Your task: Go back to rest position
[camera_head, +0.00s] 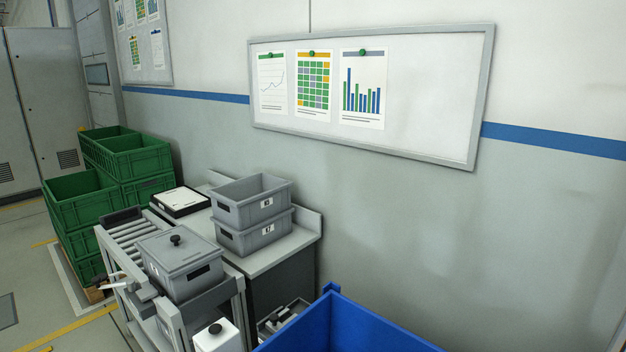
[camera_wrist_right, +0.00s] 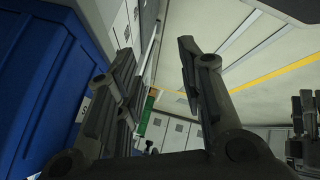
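In the right wrist view, the two dark fingers of my right gripper (camera_wrist_right: 155,75) are spread wide apart. Nothing is held between them. A dark, finger-like shape (camera_wrist_right: 304,118) at the right edge of that view looks like my left gripper; it is small, and its opening cannot be made out. Neither gripper can be made out in the head view.
A blue container (camera_head: 345,325) stands at the bottom of the head view and close on the left in the wrist view (camera_wrist_right: 45,80). A lidded grey bin (camera_head: 178,262) sits on a roller stand. Grey bins (camera_head: 252,235) are stacked on a bench. Green crates (camera_head: 80,205) stand left.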

